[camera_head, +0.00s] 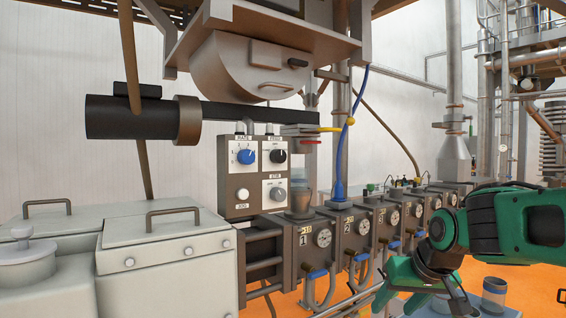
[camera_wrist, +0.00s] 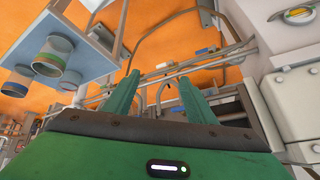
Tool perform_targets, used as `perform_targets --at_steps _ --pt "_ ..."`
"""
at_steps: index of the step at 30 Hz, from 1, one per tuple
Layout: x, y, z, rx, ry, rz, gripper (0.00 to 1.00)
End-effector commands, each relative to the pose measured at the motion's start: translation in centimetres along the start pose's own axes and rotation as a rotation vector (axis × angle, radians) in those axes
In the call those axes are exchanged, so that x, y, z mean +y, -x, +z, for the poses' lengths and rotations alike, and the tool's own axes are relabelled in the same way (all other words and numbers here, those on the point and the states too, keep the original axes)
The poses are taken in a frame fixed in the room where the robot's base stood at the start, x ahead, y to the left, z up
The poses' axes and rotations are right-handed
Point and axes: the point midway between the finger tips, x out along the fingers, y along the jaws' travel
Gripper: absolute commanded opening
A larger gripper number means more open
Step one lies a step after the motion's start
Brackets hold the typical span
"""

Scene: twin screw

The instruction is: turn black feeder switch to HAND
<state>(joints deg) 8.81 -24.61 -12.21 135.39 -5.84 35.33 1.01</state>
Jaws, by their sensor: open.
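The black feeder switch (camera_head: 278,156) is a round black knob on a white plate, at the upper right of the control panel (camera_head: 259,213) in the head view. Its pointer is too small to read surely. A blue switch (camera_head: 246,156) is to its left and a grey knob (camera_head: 278,193) below it. My green gripper (camera_wrist: 160,77) is open and empty in the wrist view, its two fingers spread apart. In the head view it is at the lower right, well away from the panel and lower than the switch. The panel does not show clearly in the wrist view.
A row of numbered barrel blocks with gauges (camera_head: 323,238) runs from below the panel toward the right. Grey lidded cabinets (camera_head: 160,258) stand at the left. A hopper (camera_head: 250,75) hangs above. Small cups on a tray (camera_wrist: 70,75) are at the left of the wrist view.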

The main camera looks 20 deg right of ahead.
Motion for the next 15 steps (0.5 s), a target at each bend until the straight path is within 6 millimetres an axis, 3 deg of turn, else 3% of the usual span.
perform_targets --at_steps 1,3,6,10,15 --pt "-2.6 0.6 -4.9 0.121 0.047 -0.059 0.51" --pt "-6.5 2.4 -11.0 0.287 0.101 -0.147 0.51" --pt "-11.9 5.9 -17.9 0.498 0.158 -0.276 0.51" --pt "-17.5 10.9 -23.6 0.703 0.202 -0.421 0.51" --pt "-21.2 15.1 -26.7 0.842 0.223 -0.532 0.51"
